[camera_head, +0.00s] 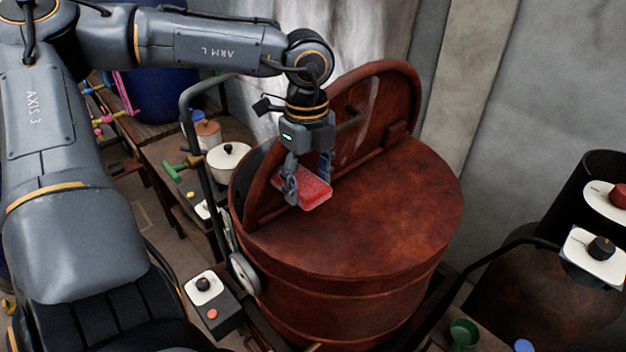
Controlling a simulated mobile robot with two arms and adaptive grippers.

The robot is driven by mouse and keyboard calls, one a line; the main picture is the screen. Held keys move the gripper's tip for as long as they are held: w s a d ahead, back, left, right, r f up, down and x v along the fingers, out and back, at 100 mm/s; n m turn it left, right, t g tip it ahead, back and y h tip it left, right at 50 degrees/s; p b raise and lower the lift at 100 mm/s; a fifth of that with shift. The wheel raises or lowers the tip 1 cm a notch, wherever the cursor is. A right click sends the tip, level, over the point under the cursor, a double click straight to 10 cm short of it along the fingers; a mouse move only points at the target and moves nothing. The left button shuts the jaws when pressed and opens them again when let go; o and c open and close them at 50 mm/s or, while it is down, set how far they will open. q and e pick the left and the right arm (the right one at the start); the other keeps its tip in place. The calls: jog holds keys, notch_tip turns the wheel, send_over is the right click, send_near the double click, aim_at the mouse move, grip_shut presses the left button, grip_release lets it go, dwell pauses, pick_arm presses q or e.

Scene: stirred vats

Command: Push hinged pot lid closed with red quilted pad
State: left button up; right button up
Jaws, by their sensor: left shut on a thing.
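A large rust-red pot (335,296) stands in the middle of the head view. The right part of its top is a flat fixed cover (385,205). The rust-red hinged lid (396,98) stands raised and open behind it, with a bar handle on its face. My left gripper (309,180) points down in front of the lid's left part. It is shut on the red quilted pad (315,194), which sits between its fingers above the pot top. I cannot tell whether the pad touches the lid. My right gripper is not in view.
A control box with a black knob (204,284) stands at the pot's lower left. Another dark vat (540,290) stands at right. A concrete wall (545,110) is behind.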

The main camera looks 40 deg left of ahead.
aim_at(262, 173)
pick_arm(q)
jog(key=shift+w+a+f+b, duration=0.15)
jog(key=shift+a+f+b, duration=0.1)
jog(key=shift+a, duration=1.25)
jog(key=shift+w+a+f+b, duration=0.1)
jog(key=shift+a+f+b, duration=0.15)
jog(key=shift+a, duration=1.3)
jog(key=shift+w+a+f+b, duration=0.15)
jog(key=shift+a+f+b, duration=0.1)
jog(key=shift+a, duration=1.25)
jog(key=shift+r, duration=0.15)
jog(key=shift+s+r+p, duration=0.25)
jog(key=shift+s+p, duration=0.05)
jog(key=s+r, duration=0.2)
jog(key=s, duration=0.1)
jog(key=shift+s+a+r+p, duration=0.1)
jog(key=shift+r+p, duration=0.2)
jog(key=shift+p, duration=0.05)
jog(key=shift+s+a+r+b, duration=0.1)
jog(key=shift+s+r+b, duration=0.2)
jog(key=shift+s+r, duration=0.25)
jog(key=shift+s+r+b, duration=0.3)
jog(key=shift+s, duration=0.3)
jog(key=shift+f, duration=0.1)
